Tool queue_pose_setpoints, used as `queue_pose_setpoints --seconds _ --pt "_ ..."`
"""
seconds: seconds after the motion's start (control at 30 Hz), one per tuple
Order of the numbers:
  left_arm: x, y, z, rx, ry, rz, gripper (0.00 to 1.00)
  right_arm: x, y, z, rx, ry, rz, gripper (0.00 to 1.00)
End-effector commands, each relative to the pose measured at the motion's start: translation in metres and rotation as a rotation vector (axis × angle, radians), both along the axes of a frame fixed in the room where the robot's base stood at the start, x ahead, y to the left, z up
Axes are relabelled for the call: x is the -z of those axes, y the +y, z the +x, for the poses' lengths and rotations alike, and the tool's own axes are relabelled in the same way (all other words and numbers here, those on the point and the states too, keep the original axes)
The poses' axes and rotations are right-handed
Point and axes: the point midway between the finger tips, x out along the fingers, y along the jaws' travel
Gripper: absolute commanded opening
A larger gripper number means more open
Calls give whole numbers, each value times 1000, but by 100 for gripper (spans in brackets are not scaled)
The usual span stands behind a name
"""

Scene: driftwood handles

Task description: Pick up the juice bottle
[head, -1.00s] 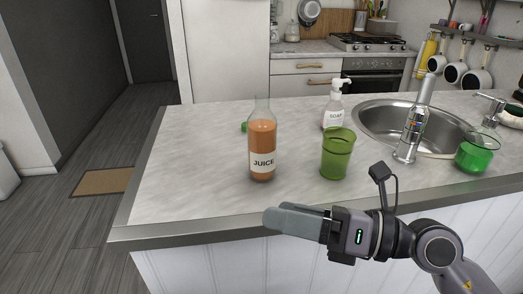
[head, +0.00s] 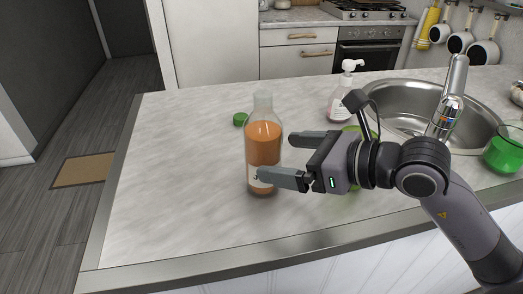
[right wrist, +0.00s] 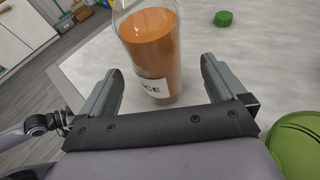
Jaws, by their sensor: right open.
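The juice bottle (head: 263,146) stands upright on the counter, clear with orange juice inside and a white label partly hidden by a finger. My right gripper (head: 281,155) is open, coming from the right, with one finger on the near side and one on the far side of the bottle's right edge. In the right wrist view, the bottle (right wrist: 150,50) stands ahead between the lines of the two open fingers (right wrist: 157,78); I cannot tell whether either touches it. My left gripper is not in view.
A green cup (head: 358,133) is mostly hidden behind my right gripper. A green cap (head: 240,119) lies behind the bottle. A soap bottle (head: 341,100) and the sink (head: 400,92) are at the back right. The counter's left part (head: 170,170) is clear.

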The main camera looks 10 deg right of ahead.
Motion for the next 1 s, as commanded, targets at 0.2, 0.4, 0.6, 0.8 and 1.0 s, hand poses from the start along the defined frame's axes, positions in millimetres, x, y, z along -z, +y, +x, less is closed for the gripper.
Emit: queue_pose_setpoints --seconds 0.2,0.4,0.6,0.8,1.0 --pt "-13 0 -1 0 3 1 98 6 22 17 -1 2 2 98" --pt "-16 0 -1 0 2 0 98 16 36 31 -1 0 2 98" --pt "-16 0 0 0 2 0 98 19 38 33 0 -1 0 98" --pt "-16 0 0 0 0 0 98 18 38 33 0 -1 0 62" --pt "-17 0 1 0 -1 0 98 15 38 33 0 -8 5 12"
